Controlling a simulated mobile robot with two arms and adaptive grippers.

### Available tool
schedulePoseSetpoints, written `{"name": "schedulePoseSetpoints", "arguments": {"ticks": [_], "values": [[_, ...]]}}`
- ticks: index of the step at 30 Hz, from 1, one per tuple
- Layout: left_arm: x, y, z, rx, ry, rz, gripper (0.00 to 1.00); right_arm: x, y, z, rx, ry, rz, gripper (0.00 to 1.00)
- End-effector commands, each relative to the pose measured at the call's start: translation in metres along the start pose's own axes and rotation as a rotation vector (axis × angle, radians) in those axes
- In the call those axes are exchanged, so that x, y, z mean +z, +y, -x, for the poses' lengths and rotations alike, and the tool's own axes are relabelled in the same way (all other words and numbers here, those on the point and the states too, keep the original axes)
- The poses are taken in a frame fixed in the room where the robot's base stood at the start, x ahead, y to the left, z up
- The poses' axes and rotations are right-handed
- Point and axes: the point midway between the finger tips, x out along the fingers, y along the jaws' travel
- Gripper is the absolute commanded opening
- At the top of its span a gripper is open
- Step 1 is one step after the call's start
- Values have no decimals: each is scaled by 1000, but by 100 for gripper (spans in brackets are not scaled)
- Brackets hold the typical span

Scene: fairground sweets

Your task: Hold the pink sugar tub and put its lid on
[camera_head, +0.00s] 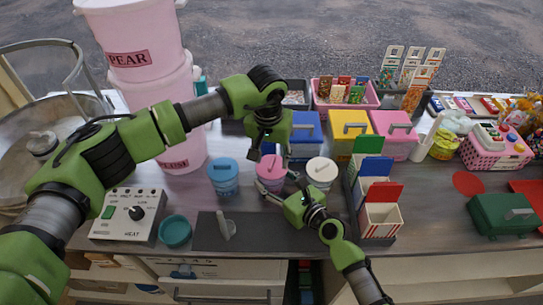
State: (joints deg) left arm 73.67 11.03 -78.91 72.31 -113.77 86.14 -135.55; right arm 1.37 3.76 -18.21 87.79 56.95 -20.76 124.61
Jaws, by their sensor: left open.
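The pink sugar tub (269,185) stands upright on the counter, between a blue-lidded tub and a white-lidded tub. A pink lid (270,167) is at the tub's mouth; I cannot tell if it is fully seated. My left gripper (270,151) is open, pointing down just above the lid. My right gripper (277,184) comes from the front right, its fingers on either side of the tub's lower body, apparently closed on it. It hides part of the tub's front and right side.
The blue tub (223,186) and white tub (320,184) stand close on either side. A heat control box (127,215) and teal bowl (175,232) are at the left. Striped cartons (380,220) stand right of my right arm. Stacked pink buckets (150,90) rise behind my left arm.

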Motion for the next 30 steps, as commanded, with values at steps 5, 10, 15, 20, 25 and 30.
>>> {"name": "schedulePoseSetpoints", "arguments": {"ticks": [5,10,15,20,25,30], "values": [[0,0,0,0,0,0,43,4,-1,0,-2,-8,0,42],[-2,0,11,-1,3,0,43,4,-1,0,-2,-8,0,42],[-5,0,29,-1,3,0,43,4,-1,0,-2,-8,0,42],[-8,0,46,-1,2,0,43,4,-1,0,-2,-8,0,42],[-9,0,58,0,1,0,43,4,-1,0,-2,-8,0,42],[-9,0,60,0,0,0,43,4,-1,0,-2,-8,0,42]]}}
